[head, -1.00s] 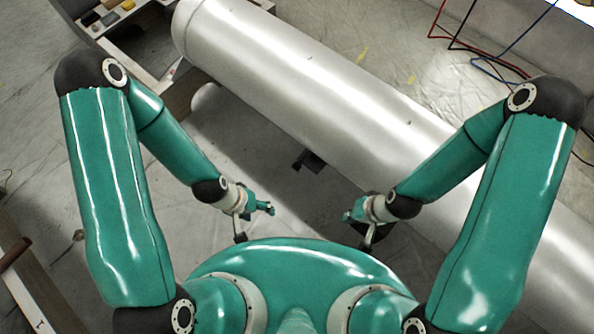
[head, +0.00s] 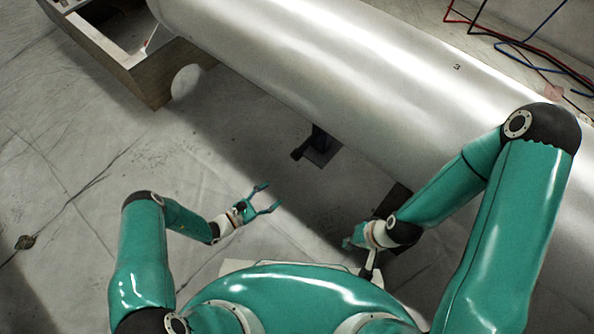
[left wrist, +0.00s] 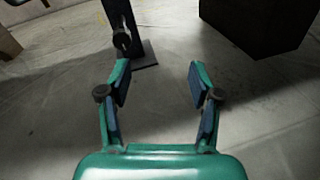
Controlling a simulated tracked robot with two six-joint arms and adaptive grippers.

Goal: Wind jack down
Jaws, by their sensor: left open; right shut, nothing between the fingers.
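The jack (head: 318,145) stands on the floor at the near edge of the big silver cylinder, partly hidden beneath it, with a dark knob or handle end (head: 297,154) pointing toward me. In the left wrist view the jack (left wrist: 118,20) is a dark upright post on a flat base plate, with a round knob (left wrist: 122,40) low on it, ahead of the left fingertips. My left gripper (head: 272,198) is open and empty, short of the jack; its spread fingers also show in the left wrist view (left wrist: 160,80). My right gripper (head: 350,240) is shut and empty, low near my body.
The silver cylinder (head: 350,70) lies across the back. A wooden-sided box frame (head: 140,80) stands at the upper left. A dark block (left wrist: 255,22) is at the right in the left wrist view. Cables (head: 510,40) lie at the upper right.

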